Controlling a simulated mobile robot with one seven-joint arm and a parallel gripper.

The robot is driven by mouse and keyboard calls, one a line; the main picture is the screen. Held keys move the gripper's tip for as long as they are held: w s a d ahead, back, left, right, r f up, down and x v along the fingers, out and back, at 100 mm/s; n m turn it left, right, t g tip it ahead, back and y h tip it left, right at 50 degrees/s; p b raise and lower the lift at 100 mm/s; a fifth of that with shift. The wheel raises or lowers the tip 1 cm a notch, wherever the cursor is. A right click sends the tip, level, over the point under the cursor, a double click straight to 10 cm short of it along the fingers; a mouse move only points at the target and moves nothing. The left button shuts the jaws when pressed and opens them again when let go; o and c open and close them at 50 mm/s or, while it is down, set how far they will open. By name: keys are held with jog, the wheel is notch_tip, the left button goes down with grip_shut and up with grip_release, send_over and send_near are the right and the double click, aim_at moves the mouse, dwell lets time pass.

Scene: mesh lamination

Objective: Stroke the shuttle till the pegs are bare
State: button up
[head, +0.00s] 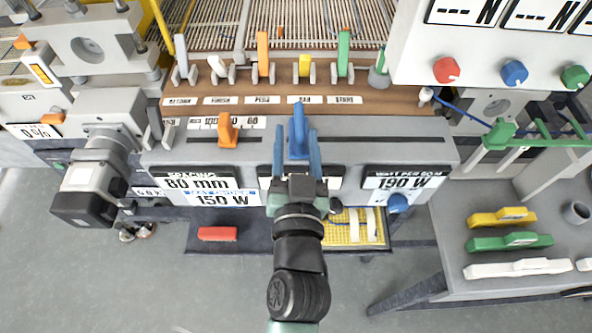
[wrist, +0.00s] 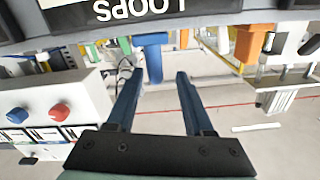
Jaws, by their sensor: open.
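A blue upright handle (head: 298,122) stands in the long slot of the grey console (head: 400,145), behind my gripper; I take it to be the shuttle, though no label confirms this. In the wrist view the blue handle (wrist: 150,48) shows beyond the fingertips, nearer the left finger. The fingers also show apart in the wrist view (wrist: 162,78). I cannot tell which parts are the pegs; a LOOPS display (wrist: 120,8) is partly hidden by my gripper in the head view.
An orange handle (head: 228,130) stands in the same slot to the left. Behind are several coloured levers (head: 263,55) on a brown panel (head: 385,101). Displays read 60 mm, 150 W and 190 W. A green-topped rack (head: 540,138) and coloured bars (head: 510,242) are at the right.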

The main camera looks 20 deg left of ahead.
jog(key=b+v, duration=0.1)
jog(key=v, duration=0.3)
jog(key=shift+s+f, duration=0.1)
jog(key=shift+f, duration=0.05)
jog(key=shift+s+d+b, duration=0.2)
jog(key=shift+s+b, duration=0.1)
jog(key=shift+s, duration=0.35)
jog(key=shift+r, duration=0.2)
